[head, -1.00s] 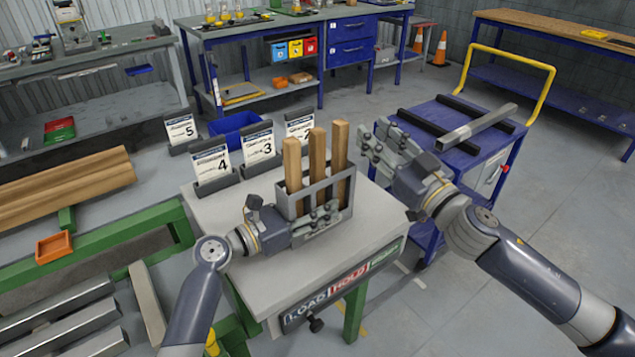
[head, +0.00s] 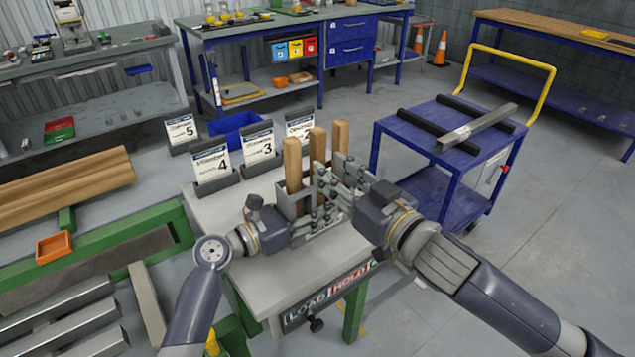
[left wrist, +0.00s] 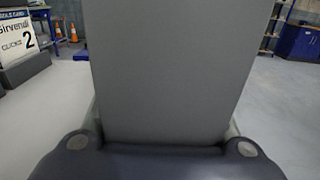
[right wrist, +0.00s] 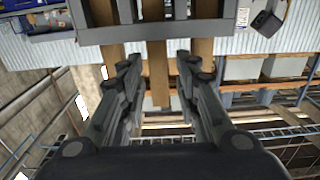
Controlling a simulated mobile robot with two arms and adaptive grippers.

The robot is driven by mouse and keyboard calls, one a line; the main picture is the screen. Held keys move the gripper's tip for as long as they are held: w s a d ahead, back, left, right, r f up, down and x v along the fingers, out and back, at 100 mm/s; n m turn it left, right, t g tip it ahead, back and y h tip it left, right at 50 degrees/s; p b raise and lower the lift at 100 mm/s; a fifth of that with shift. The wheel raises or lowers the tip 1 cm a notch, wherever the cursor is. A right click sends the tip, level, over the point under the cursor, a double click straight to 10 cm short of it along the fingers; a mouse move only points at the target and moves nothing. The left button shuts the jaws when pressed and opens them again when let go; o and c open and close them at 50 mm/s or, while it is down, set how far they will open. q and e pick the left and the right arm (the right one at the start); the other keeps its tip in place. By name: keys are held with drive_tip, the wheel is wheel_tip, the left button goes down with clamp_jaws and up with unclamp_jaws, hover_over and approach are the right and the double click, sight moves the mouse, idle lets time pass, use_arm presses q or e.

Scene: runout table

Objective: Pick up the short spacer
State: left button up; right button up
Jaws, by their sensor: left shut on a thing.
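A grey holder (head: 284,205) with three upright wooden spacers stands on the pale table. The left spacer (head: 293,165), middle spacer (head: 317,146) and right spacer (head: 340,137) look alike; I cannot tell which is short. My left gripper (head: 318,216) is shut on the holder's near side; the holder's grey wall (left wrist: 180,70) fills the left wrist view. My right gripper (head: 335,182) is open at the holder's right side, hiding its lower part. In the right wrist view one spacer (right wrist: 157,75) shows between the open fingers, apparently untouched.
Number cards 4 (head: 213,165), 3 (head: 258,147) and 2 (head: 300,127) stand behind the holder, and card 5 (head: 181,132) is farther left. A blue cart (head: 425,130) with a grey bar (head: 478,127) is at the right. The table's front right is clear.

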sight(322, 161)
drive_tip(key=shift+x, duration=2.9)
drive_tip(key=shift+d+r, duration=0.1)
drive_tip(key=shift+c, duration=0.6)
clamp_jaws()
